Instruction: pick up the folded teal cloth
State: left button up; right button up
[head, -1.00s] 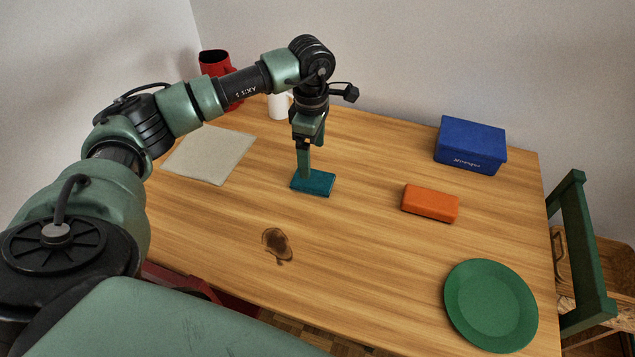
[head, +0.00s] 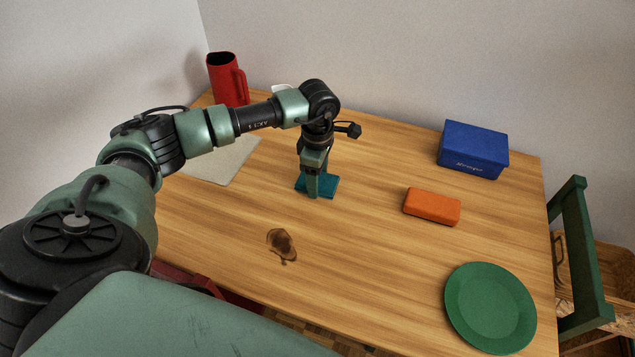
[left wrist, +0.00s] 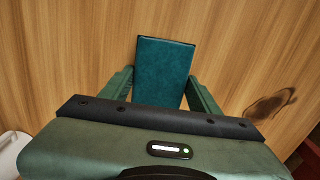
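The folded teal cloth (head: 329,183) lies flat on the wooden table, partly hidden behind my left gripper (head: 315,188) in the head view. In the left wrist view the cloth (left wrist: 164,62) is a dark teal rectangle, its near end hidden by the gripper body. The fingers of my left gripper (left wrist: 161,78) stand on either side of the cloth, one along each long edge. They are apart, close to the edges; whether they touch cannot be told. My right gripper is not in view.
An orange block (head: 432,206), a blue box (head: 473,149) and a green plate (head: 490,308) are to the right. A beige mat (head: 222,160), a red jug (head: 227,80) and a mostly hidden white mug (head: 281,87) are behind my left arm. A brown stain (head: 281,243) marks the table.

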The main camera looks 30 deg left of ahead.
pick_arm(q)
jog(key=c, duration=0.6)
jog(key=shift+o, duration=0.2)
jog(key=shift+r, duration=0.15)
notch_tip(320, 180, up, 20)
jog(key=b, duration=0.1)
